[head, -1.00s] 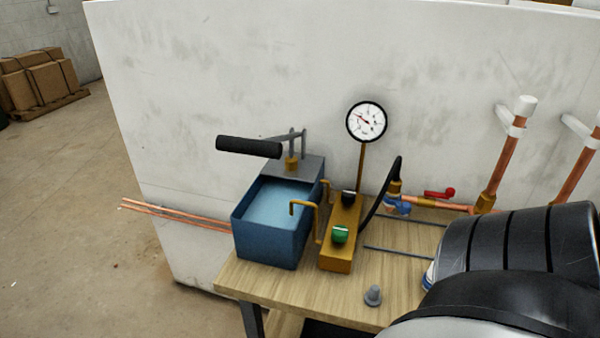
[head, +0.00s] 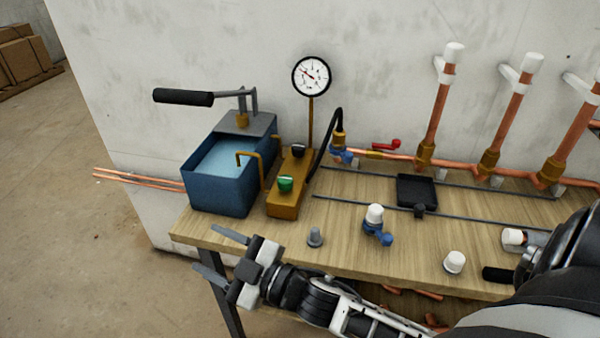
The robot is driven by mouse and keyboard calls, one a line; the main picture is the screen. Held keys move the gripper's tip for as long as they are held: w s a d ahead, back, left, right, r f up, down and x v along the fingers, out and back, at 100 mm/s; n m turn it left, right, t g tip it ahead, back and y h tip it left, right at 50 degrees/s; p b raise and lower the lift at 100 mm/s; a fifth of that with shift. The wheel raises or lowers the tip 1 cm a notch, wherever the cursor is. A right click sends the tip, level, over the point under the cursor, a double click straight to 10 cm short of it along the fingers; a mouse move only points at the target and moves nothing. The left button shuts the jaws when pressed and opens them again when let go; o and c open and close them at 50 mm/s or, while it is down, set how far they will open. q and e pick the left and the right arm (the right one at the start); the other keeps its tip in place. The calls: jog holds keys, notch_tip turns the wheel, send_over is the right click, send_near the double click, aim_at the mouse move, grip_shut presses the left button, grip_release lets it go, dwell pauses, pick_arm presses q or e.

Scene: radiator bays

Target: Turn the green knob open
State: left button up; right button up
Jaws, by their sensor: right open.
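The green knob (head: 285,184) sits on top of the brass block (head: 283,207), near its front end, with a pale mark across its top. A black knob (head: 298,150) sits further back on the same block. My right gripper (head: 207,250) comes in from the right along the bench front. It is open and empty, its fingers pointing left, below and left of the green knob and apart from it. My left gripper is not in view.
The blue water tank (head: 218,195) with a black-handled pump lever (head: 183,97) stands left of the block. A pressure gauge (head: 311,76) rises behind it. A grey plug (head: 315,236), a blue-and-white valve (head: 376,220) and a black tray (head: 417,190) are on the bench.

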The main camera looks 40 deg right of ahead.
jog(key=w+a+r+n+g+y, duration=0.1)
jog(key=a+r+n+g+y, duration=0.25)
jog(key=r+n+y, duration=0.45)
jog(key=n+g+h+b, duration=0.3)
jog(key=n+g+h, duration=0.6)
jog(key=n+h, duration=0.75)
send_near(285, 178)
jog(key=shift+m+t+h, duration=0.25)
jog(key=shift+m+h, duration=0.3)
jog(key=shift+m, duration=0.2)
jog(key=x, duration=0.3)
jog(key=p+x, duration=0.1)
jog(key=x, duration=0.2)
jog(key=a+p+x, duration=0.1)
jog(key=x, duration=0.2)
jog(key=shift+s+f, duration=0.2)
jog(key=shift+s, duration=0.05)
jog(key=c, duration=1)
